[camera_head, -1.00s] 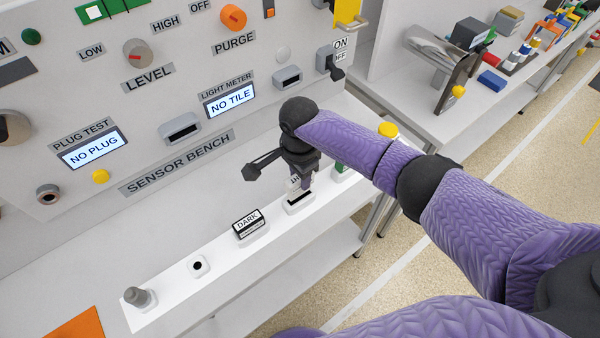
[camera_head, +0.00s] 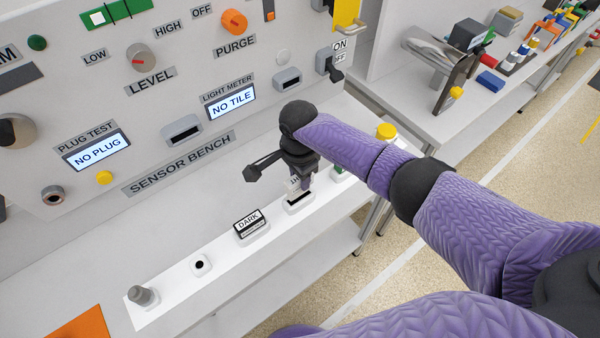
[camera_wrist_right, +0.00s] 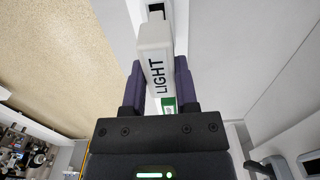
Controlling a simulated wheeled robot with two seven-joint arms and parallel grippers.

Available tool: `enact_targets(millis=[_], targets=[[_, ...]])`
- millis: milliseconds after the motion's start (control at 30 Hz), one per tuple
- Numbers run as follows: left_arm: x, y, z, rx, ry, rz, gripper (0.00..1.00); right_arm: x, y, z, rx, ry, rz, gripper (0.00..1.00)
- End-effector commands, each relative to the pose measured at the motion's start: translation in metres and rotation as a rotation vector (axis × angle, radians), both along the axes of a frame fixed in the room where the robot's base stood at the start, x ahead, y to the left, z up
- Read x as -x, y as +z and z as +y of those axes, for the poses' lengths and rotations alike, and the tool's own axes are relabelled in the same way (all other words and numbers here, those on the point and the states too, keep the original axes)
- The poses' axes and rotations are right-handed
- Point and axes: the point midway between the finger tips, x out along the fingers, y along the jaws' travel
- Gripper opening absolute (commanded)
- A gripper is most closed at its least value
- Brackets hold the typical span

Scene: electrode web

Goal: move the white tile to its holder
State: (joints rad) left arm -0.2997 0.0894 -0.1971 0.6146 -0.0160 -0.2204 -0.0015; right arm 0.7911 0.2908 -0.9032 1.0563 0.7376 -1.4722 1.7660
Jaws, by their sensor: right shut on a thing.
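My right gripper (camera_wrist_right: 160,88) is shut on the white tile (camera_wrist_right: 154,48), which has LIGHT printed on its side. In the head view the tile (camera_head: 294,184) is partly hidden by the gripper (camera_head: 297,174) and stands over a small white holder (camera_head: 299,206) with a dark slot. The dark slot also shows past the tile's end in the right wrist view. I cannot tell whether the tile touches the holder. A second tile marked DARK (camera_head: 248,221) stands in its own holder to the left. My left gripper is not in view.
The sensor bench panel (camera_head: 180,165) rises behind. Its light meter screen (camera_head: 231,102) reads NO TILE, with an open slot (camera_head: 182,130) to the left. A grey plug (camera_head: 143,296) and an empty round socket (camera_head: 201,264) share the white strip. A yellow-topped item (camera_head: 386,131) stands right of my gripper.

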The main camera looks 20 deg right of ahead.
Motion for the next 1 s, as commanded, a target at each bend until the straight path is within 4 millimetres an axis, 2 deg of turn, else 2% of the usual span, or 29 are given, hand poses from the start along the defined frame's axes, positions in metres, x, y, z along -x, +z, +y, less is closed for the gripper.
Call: enact_targets(millis=[400, 1000], targets=[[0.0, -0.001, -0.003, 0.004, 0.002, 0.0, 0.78, 0.0, -0.002, 0.0, 0.0, 0.0, 0.0, 0.0], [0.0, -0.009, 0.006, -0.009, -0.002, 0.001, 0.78, 0.0, -0.018, 0.0, -0.001, 0.0, 0.001, 0.0]])
